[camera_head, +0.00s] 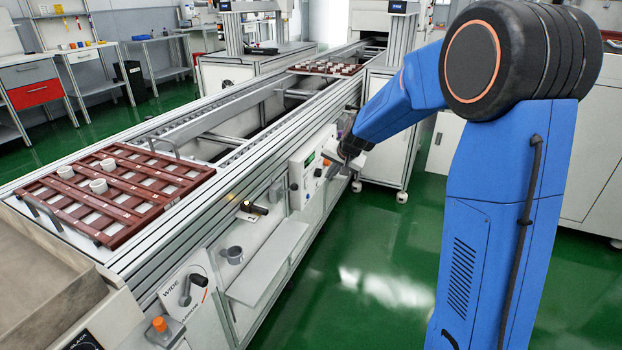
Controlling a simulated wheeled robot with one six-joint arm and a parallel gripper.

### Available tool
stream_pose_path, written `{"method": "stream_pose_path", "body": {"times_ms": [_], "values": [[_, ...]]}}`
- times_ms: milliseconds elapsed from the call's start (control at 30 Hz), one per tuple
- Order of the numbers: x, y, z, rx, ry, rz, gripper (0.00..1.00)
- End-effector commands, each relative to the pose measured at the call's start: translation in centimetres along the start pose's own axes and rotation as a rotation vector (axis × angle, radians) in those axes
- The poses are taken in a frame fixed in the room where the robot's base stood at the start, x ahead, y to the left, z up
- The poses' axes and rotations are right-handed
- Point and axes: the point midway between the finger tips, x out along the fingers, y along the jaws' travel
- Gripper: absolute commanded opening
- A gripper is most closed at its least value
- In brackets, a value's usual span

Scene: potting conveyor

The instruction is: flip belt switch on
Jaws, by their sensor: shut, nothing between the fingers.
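The white control box (298,181) is mounted on the near side of the conveyor, at the middle of the view. It carries a small green display (309,160) and a dark knob or switch part (318,172). Which part is the belt switch, and its position, is too small to tell. My gripper (332,159) is at the end of my blue arm, just at the right of the box face. It is shut with nothing held. Whether it touches the box is unclear, and it hides the box's right part.
A brown tray (133,207) with a few white pots sits on the near conveyor (215,148); another filled tray (327,67) is farther back. Green floor at the right is clear.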

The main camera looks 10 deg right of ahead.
Motion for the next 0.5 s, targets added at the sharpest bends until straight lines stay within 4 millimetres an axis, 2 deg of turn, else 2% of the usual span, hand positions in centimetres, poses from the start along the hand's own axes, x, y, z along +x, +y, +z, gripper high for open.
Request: {"method": "stream_pose_path", "body": {"times_ms": [333, 500], "values": [[0.0, 0.2, 0.1, -0.001, 0.001, 0.0, 0.0], [1.0, 0.2, 0.1, -0.001, 0.0, 0.0, 0.0]]}}
